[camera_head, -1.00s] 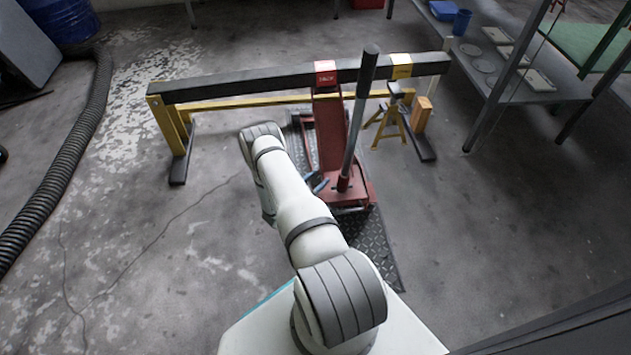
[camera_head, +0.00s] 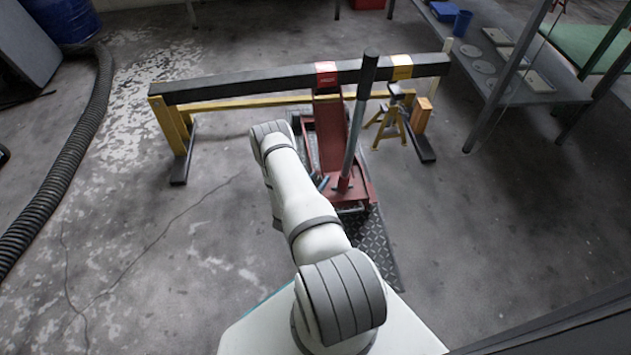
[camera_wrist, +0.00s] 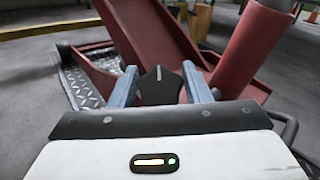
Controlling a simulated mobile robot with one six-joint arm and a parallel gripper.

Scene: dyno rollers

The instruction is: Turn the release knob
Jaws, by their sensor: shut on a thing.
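The release knob (camera_wrist: 160,86) is a dark, angular knob with a pale line on its face, in the middle of the wrist view. My gripper (camera_wrist: 160,80) is shut on it, with one blue-grey finger on each side. The knob sits at the base of the red floor jack (camera_head: 330,150), beside the socket of the upright handle (camera_head: 360,120). In the head view my arm hides the knob and most of the gripper. The red lift arm shows behind the fingers in the wrist view (camera_wrist: 150,35).
A black beam (camera_head: 240,83) on yellow supports crosses behind the jack. A yellow jack stand (camera_head: 392,122) is right of it. A metal shelf (camera_head: 530,85) stands at the right, and a corrugated hose (camera_head: 75,150) lies at the left. The jack stands on a checker plate (camera_head: 375,250).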

